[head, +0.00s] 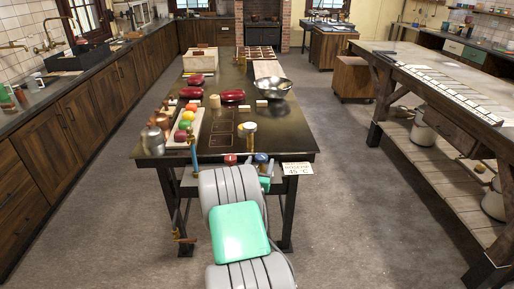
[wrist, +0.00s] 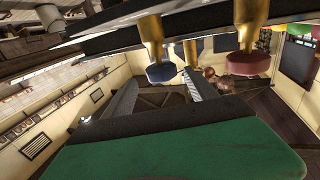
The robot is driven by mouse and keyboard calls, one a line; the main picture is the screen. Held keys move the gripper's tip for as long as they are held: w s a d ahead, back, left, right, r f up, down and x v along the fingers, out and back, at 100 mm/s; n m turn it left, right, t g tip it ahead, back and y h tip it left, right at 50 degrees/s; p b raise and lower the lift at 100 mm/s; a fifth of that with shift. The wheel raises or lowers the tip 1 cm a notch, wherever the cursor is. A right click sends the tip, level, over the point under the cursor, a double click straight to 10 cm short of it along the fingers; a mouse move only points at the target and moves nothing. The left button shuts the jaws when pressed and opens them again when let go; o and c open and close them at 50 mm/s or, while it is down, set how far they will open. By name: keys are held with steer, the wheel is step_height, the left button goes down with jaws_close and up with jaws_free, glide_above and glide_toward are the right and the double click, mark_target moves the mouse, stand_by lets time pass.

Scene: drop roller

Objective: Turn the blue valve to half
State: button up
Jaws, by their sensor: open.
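The blue valve (head: 261,157) is a small blue knob on a brass stem at the near edge of the dark table (head: 270,135). It also shows in the wrist view (wrist: 161,73), near the tips of my gripper (wrist: 160,80). My gripper is open, with one grey finger on each side of the blue knob in that view. I cannot tell whether the fingers touch it or how far it is turned. A red valve (head: 230,159) on a similar stem is just left of it, and it shows to the right in the wrist view (wrist: 248,64).
A card reading 45 °C (head: 297,169) hangs at the table edge, right of the blue valve. Colored balls in a tray (head: 181,142), dark red rollers and a metal bowl (head: 272,88) stand on the table. A wooden workbench (head: 430,80) is at right, with open floor between.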

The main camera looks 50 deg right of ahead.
steer(key=p+x, duration=0.1)
steer(key=x, duration=0.6)
steer(key=shift+w+p, duration=0.25)
steer(key=shift+p, duration=0.15)
steer(key=shift+c, duration=0.6)
steer(key=c, duration=1.3)
steer(key=shift+o, duration=0.2)
